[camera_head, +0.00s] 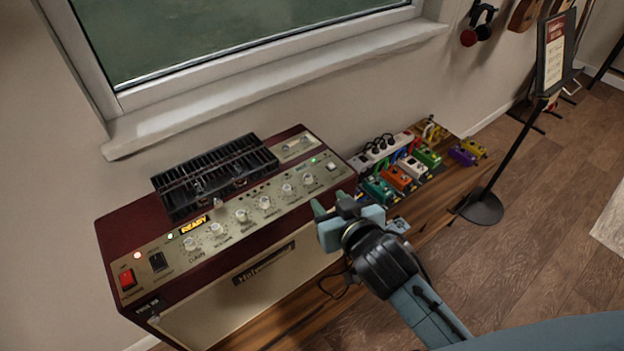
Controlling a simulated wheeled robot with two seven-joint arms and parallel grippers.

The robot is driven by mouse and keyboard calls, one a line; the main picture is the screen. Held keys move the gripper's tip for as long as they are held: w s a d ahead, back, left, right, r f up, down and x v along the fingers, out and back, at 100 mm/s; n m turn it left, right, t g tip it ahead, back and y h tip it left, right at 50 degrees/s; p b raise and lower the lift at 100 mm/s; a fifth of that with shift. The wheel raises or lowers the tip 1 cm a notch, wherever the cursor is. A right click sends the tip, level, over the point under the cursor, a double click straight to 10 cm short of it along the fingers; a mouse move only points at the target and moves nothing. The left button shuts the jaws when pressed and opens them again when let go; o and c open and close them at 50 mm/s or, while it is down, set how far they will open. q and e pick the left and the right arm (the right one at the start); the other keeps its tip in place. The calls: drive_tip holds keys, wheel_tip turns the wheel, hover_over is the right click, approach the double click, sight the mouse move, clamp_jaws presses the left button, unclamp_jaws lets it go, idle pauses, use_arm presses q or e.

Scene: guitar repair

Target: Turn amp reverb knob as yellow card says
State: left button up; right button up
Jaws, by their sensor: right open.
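A dark red and cream amp (267,287) stands on a wooden bench under the window. Its sloped control panel (262,222) carries a row of several pale knobs, a red switch (127,279) at the left end and lit green lamps. The knob labels are too small to read for certain, so I cannot tell which is reverb. A lit yellow label (194,225) reading "READY" is on the panel; no yellow card is clearly visible. My right gripper (328,210) is open and empty, just right of the rightmost knobs, near the amp's front right corner. My left gripper is out of view.
A black vented grille (214,176) stands up on the amp's top. Several coloured pedals (397,176) and a white power strip (383,150) with plugs sit on the bench to the right. A sign on a black stand (554,52) stands farther right. The wooden floor (545,215) is clear there.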

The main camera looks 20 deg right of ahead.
sight(309, 179)
drive_tip(key=x, duration=1.1)
clamp_jaws()
